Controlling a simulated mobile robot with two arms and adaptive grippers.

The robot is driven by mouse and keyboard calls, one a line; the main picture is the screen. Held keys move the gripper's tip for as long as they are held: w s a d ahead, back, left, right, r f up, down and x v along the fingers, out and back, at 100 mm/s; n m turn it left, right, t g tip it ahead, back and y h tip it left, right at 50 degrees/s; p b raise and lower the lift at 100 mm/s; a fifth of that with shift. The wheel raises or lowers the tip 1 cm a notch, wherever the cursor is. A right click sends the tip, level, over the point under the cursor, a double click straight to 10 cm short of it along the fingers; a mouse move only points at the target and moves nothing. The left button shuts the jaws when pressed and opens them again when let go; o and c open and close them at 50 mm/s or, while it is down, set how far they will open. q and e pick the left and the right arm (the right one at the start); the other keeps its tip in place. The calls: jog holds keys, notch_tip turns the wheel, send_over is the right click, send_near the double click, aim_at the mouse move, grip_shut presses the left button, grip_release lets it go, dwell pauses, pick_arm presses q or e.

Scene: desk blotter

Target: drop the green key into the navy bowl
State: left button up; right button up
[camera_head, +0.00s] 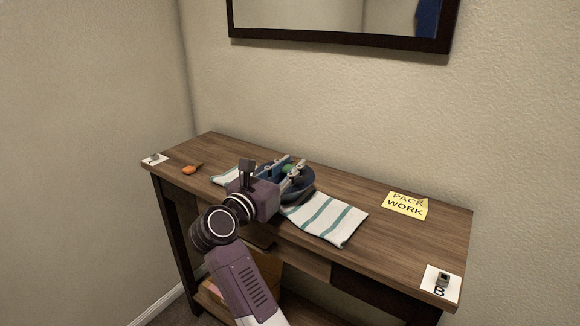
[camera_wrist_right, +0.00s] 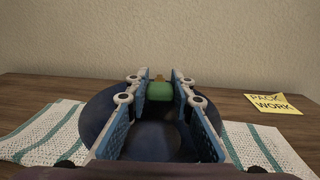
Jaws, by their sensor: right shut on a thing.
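My right gripper (camera_head: 289,169) reaches over the table from the front and is shut on the green key (camera_wrist_right: 160,91). The key sits between the fingertips in the right wrist view, and only a small bit of green shows in the head view. The navy bowl (camera_head: 304,189) stands on a striped towel, partly hidden behind my gripper in the head view. In the right wrist view the bowl (camera_wrist_right: 98,111) spreads below and around the fingers, with the key seen over its far part. My left gripper is not in view.
The white and teal striped towel (camera_head: 328,218) lies under the bowl on the wooden table (camera_head: 385,240). A yellow note (camera_head: 405,205) lies to the right. An orange item (camera_head: 191,169) lies at left. White cards with small items lie at the left end (camera_head: 154,159) and right end (camera_head: 441,283).

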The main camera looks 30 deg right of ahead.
aim_at(291, 166)
jog(key=o, duration=0.9)
notch_tip(291, 166, up, 10)
dwell(0.4)
